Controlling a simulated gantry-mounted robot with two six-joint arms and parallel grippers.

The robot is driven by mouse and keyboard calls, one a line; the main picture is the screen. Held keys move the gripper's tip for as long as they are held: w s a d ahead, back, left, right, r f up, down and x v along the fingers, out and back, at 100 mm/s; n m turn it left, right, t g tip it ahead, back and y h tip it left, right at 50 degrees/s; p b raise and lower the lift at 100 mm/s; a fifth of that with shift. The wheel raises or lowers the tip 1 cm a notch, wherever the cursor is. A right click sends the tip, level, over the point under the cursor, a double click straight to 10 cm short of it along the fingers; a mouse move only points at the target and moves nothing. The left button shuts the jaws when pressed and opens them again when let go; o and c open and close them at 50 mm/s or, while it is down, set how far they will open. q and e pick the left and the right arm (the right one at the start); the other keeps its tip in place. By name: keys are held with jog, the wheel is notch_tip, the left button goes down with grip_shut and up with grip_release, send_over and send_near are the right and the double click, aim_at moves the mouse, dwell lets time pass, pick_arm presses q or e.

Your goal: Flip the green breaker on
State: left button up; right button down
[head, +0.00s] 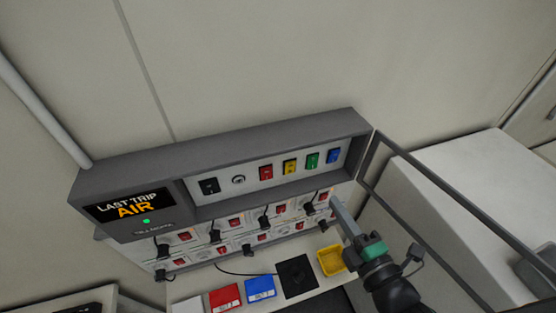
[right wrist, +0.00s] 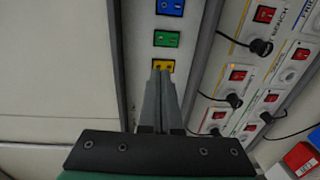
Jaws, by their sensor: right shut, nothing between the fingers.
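The green breaker (head: 312,160) is in the row of coloured rocker switches on the panel, between the yellow breaker (head: 290,166) and the blue breaker (head: 333,155). In the right wrist view the green breaker (right wrist: 167,39) lies beyond my fingertips, with the blue one (right wrist: 170,7) above it and the yellow one (right wrist: 163,66) at the tips. My right gripper (head: 335,198) is shut and empty, below and right of the green breaker in the head view. Whether its tips touch the panel, I cannot tell. My left gripper is not in view.
Below the breaker row are several sockets with black plugs and red switches (head: 282,208). A grey frame (head: 235,146) surrounds the breaker recess. A yellow tray (head: 331,261), a black pad (head: 296,277) and red and blue boxes lie on the surface below. A display reads "LAST TRIP AIR" (head: 130,205).

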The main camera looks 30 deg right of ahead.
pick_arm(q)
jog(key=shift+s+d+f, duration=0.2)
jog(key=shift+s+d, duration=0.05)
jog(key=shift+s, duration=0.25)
pick_arm(e)
jog(key=shift+s+d+f+g, duration=0.15)
jog(key=shift+s+d+f, duration=0.15)
jog(key=shift+s+f, duration=0.25)
jog(key=shift+s+d+f+g, duration=0.15)
jog(key=shift+s+d+f, duration=0.1)
jog(key=shift+s+f, duration=0.25)
send_near(312, 168)
jog(key=x, duration=0.7)
jog(key=shift+r, duration=0.1)
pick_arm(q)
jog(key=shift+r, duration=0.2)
